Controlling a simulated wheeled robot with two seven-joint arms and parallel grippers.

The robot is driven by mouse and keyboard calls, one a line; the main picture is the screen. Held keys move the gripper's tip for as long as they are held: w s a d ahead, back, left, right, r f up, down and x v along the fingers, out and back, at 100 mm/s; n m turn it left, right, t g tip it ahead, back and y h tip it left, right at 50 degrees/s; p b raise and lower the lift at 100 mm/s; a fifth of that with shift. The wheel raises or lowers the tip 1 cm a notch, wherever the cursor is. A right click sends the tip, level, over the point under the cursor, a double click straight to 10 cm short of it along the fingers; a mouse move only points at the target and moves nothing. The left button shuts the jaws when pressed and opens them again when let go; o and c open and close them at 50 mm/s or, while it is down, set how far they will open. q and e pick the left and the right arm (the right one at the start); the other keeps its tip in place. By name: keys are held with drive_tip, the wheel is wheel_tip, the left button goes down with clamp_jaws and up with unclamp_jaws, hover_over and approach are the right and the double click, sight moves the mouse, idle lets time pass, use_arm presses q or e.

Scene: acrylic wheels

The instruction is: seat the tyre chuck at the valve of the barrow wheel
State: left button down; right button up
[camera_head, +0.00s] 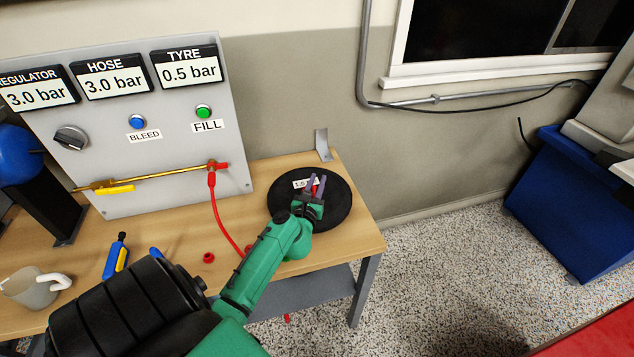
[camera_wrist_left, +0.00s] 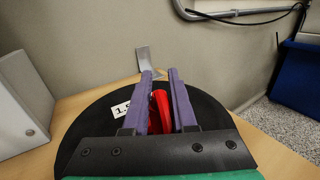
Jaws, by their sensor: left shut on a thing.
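The barrow wheel (camera_head: 283,213) is a black disc lying at the right end of the bench, with a white label on it; it also fills the middle of the left wrist view (camera_wrist_left: 85,118). My left gripper (camera_head: 315,184) is over the wheel, its purple fingers (camera_wrist_left: 160,75) shut on the red tyre chuck (camera_wrist_left: 161,106). The chuck shows as a small red piece between the fingers in the head view (camera_head: 314,188). The valve is hidden, so I cannot tell whether the chuck touches it. My right gripper is out of view.
The grey panel (camera_head: 150,150) reads regulator 3.0, hose 3.0 and tyre 0.5 bar. A red hose (camera_head: 221,218) hangs from its brass pipe. A metal bracket (camera_head: 322,144) stands behind the wheel. A blue-yellow tool (camera_head: 116,256), red caps (camera_head: 208,258) and a mug (camera_head: 30,288) are further left.

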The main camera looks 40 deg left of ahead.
use_arm(q)
drive_tip(key=c, duration=0.6)
unclamp_jaws()
drive_tip(key=shift+c, duration=0.2)
drive_tip(key=shift+s, duration=0.1)
drive_tip(key=b+v, duration=0.2)
drive_tip(key=v, duration=1.2)
drive_tip(key=shift+s+d, duration=0.2)
